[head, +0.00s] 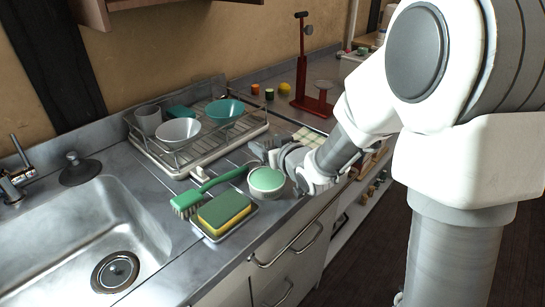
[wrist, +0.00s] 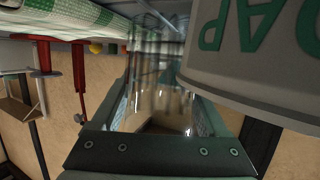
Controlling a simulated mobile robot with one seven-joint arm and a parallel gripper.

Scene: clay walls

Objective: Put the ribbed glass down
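The ribbed glass (wrist: 160,85) is clear and shows vertical ribs in the wrist view, where the picture is upside down. It sits between the two fingers of my gripper (wrist: 160,112), which look closed on its sides. In the head view my gripper (head: 264,149) is low over the counter, just behind the soap tub (head: 267,183) and right of the dish rack. I cannot make out the glass there, nor tell whether its base touches the counter. The soap tub, with green lettering, looms close beside the right finger in the wrist view (wrist: 260,65).
The dish rack (head: 165,160) holds bowls and a cup. A green brush (head: 208,185) and a sponge (head: 224,211) on a tray lie in front. The sink (head: 75,235) is left. A checkered cloth (head: 309,137) and a red stand (head: 310,103) are behind right.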

